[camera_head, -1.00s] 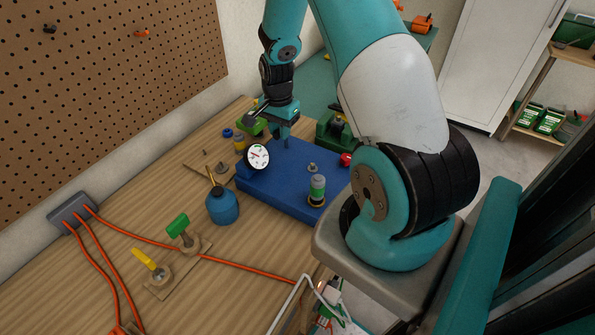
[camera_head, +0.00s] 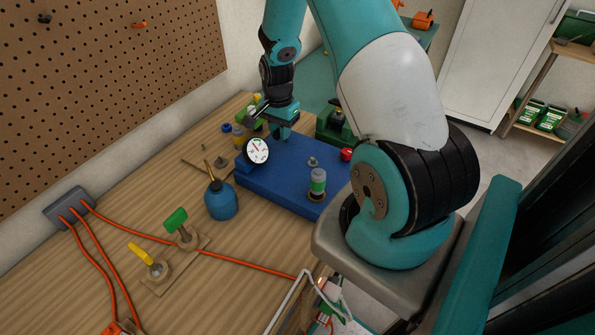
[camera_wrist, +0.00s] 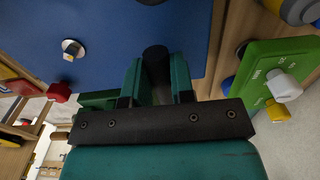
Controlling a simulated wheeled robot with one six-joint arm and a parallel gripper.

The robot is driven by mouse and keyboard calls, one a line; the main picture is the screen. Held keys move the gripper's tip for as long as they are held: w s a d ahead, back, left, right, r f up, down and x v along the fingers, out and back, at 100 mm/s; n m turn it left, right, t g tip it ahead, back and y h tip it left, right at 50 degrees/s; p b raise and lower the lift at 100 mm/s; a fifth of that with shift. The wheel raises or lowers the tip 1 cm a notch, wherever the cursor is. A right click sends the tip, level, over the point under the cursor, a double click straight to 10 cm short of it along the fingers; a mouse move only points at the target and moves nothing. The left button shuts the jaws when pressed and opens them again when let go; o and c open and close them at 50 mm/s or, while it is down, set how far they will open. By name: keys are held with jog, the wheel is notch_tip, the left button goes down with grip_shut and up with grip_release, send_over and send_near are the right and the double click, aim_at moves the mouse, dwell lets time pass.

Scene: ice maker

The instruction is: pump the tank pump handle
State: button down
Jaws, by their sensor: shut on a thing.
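My gripper (camera_wrist: 156,76) is shut on a dark round handle (camera_wrist: 155,54) in the wrist view, with a green finger on each side of it. In the head view my gripper (camera_head: 280,133) is low over the far-left part of the blue tank unit (camera_head: 262,182); its body hides most of the handle there. A white round gauge (camera_head: 256,150) stands on the near-left edge of the blue unit. The blue surface (camera_wrist: 110,25) also fills the upper middle of the wrist view.
A green-and-grey cylinder (camera_head: 317,184) and a red knob (camera_head: 346,154) are on the unit's right. A blue oil can (camera_head: 220,200), a green-handled valve (camera_head: 178,222) and a yellow-handled valve (camera_head: 143,255) stand nearer. A green box (camera_wrist: 275,75) is close beside my gripper.

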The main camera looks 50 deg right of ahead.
jog(key=shift+w+r, duration=0.1)
jog(key=shift+r, duration=0.05)
jog(key=shift+r+p, duration=1.55)
jog(key=shift+r, duration=0.4)
jog(key=shift+f+b, duration=1.6)
jog(key=shift+f, duration=0.6)
jog(key=shift+r, duration=0.2)
jog(key=c, duration=1)
grip_release()
jog(key=shift+o, duration=0.2)
notch_tip(320, 180, up, 7)
jog(key=p, duration=0.5)
jog(key=shift+p, duration=0.3)
